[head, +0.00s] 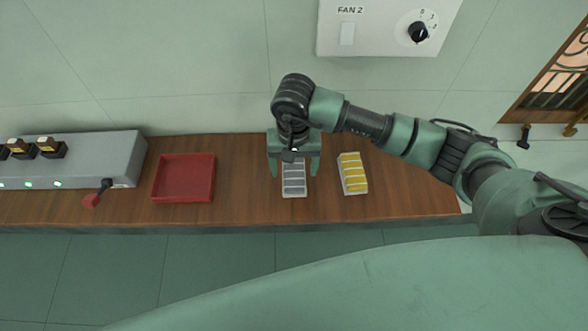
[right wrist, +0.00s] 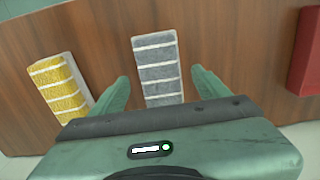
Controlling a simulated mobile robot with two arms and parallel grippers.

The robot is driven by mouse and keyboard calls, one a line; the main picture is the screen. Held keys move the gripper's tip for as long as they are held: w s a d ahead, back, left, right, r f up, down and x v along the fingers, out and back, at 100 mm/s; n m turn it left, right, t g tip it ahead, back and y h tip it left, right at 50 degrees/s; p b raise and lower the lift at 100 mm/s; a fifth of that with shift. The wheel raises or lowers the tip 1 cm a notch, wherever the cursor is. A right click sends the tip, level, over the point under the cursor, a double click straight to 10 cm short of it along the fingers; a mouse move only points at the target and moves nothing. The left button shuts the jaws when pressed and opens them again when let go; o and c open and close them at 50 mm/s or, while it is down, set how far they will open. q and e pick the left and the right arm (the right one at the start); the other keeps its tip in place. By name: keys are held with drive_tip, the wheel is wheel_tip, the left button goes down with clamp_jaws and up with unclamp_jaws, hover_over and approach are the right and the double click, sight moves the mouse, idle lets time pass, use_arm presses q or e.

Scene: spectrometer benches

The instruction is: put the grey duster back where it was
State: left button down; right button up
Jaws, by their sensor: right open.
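The grey duster (head: 294,184), a grey block with white stripes, lies on the wooden bench below my right gripper (head: 294,168). In the right wrist view the grey duster (right wrist: 158,72) shows between the two spread fingers of the right gripper (right wrist: 160,80). There is a gap on each side, so the fingers do not grip it. I cannot tell how far the fingertips are above the bench. The gripper body hides the duster's far end in the head view. My left gripper is not in view.
A yellow striped duster (head: 353,174) lies just right of the grey one. A red tray (head: 183,198) stands to the left, empty. A grey box (head: 105,160) with switches and a red-ended lever (head: 97,195) is further left. The wall is behind the wooden bench (head: 245,190).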

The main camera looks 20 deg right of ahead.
sight(294, 171)
wheel_tip(294, 171, up, 10)
drive_tip(key=b, duration=0.3)
drive_tip(key=shift+r, duration=0.25)
